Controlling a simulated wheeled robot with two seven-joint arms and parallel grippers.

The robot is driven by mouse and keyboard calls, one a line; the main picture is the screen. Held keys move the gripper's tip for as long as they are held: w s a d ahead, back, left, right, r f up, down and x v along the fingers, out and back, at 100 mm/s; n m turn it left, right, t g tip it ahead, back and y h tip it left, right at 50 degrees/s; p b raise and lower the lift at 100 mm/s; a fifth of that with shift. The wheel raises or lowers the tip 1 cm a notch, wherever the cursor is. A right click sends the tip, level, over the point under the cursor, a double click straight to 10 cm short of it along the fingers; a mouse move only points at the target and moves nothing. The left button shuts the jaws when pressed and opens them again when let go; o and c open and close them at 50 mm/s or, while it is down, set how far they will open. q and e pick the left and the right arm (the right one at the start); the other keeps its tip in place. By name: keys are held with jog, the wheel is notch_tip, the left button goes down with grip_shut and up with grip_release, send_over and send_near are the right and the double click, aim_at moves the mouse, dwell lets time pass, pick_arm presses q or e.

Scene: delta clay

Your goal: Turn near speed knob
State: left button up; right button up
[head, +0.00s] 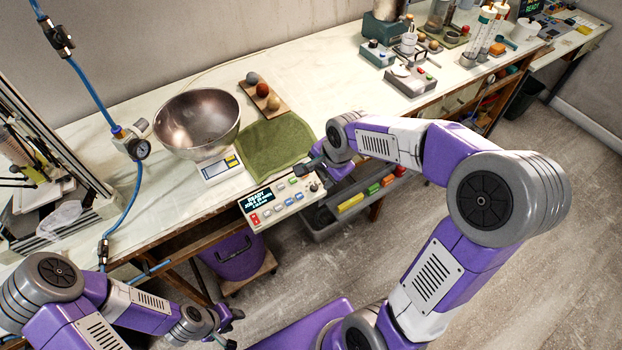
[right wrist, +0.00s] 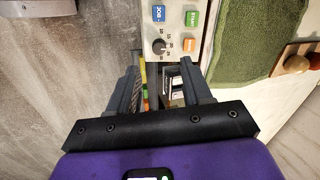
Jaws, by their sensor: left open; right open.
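The control panel (head: 283,198) sits at the front edge of the bench, with a lit display and several coloured buttons. Its dark round knob (right wrist: 159,46) shows in the right wrist view, with marks around it, beside blue, green and orange buttons. My right gripper (head: 318,170) is at the panel's right end, over the knob's side. In the right wrist view its two fingers (right wrist: 165,78) are apart and empty, with the knob just beyond the gap between them. Contact with the knob is not visible. My left gripper (head: 230,328) is open and empty, low in front of the bench.
A steel bowl (head: 197,117) on a scale (head: 221,167) and a green cloth (head: 275,148) lie behind the panel. A board with several balls (head: 262,90) stands farther back. A grey bin (head: 335,222) hangs below the bench edge. A purple bucket (head: 232,258) stands underneath.

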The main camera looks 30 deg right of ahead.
aim_at(315, 186)
jog(key=b+x, duration=0.2)
jog(key=x, duration=0.5)
grip_shut()
